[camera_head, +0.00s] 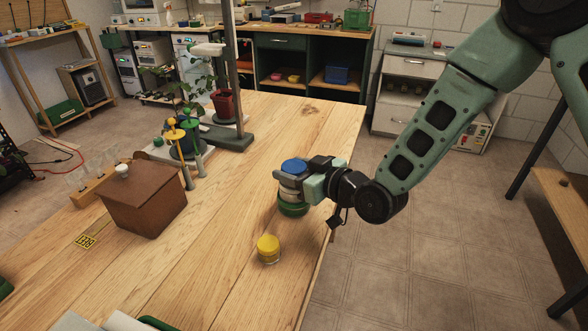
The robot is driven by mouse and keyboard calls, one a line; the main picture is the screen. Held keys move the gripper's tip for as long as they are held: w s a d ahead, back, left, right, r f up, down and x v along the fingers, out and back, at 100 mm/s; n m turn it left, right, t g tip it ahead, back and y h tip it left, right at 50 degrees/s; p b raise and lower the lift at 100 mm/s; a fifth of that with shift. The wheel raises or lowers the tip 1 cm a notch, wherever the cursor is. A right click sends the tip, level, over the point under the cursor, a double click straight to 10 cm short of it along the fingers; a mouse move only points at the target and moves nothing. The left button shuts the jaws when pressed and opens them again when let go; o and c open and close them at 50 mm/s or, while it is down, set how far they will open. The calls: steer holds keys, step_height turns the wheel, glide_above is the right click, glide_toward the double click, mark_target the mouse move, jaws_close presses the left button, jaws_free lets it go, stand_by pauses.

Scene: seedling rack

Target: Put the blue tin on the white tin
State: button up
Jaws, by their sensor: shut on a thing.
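The blue tin (294,165) is between the fingers of my gripper (289,177) near the right edge of the wooden table. The fingers hide most of its side, and its top shows above them. The white tin (289,196) is directly below the blue tin and the fingers. I cannot tell whether the blue tin touches it. The white tin stands on a green tin (293,210), which is on the table.
A yellow tin (268,249) stands on the table (215,265) in front of the stack. A brown box with a white knob (144,198) is at the left. Potted plants on stands (225,105) are farther back. The table between the box and the stack is clear.

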steer(key=o, duration=1)
steer(key=shift+r, duration=0.1)
steer(key=p+v, duration=0.1)
steer(key=v, duration=1)
steer(key=s+d+r+g+h, duration=0.1)
steer(key=s+d+g+h, duration=0.1)
steer(key=s, duration=0.5)
steer(key=s+d+r+m+g+h, duration=0.1)
steer(key=s+d+r+g+h, duration=0.1)
steer(key=s+g+h, duration=0.3)
steer(key=s+d+r+g+h, duration=0.1)
steer(key=s+g+h, duration=0.2)
steer(key=s, duration=0.8)
steer(key=shift+s+d+r+m+g+h, duration=0.15)
steer(key=shift+d+r+m+g+h, duration=0.25)
steer(key=shift+h, duration=0.1)
steer(key=shift+r, duration=0.1)
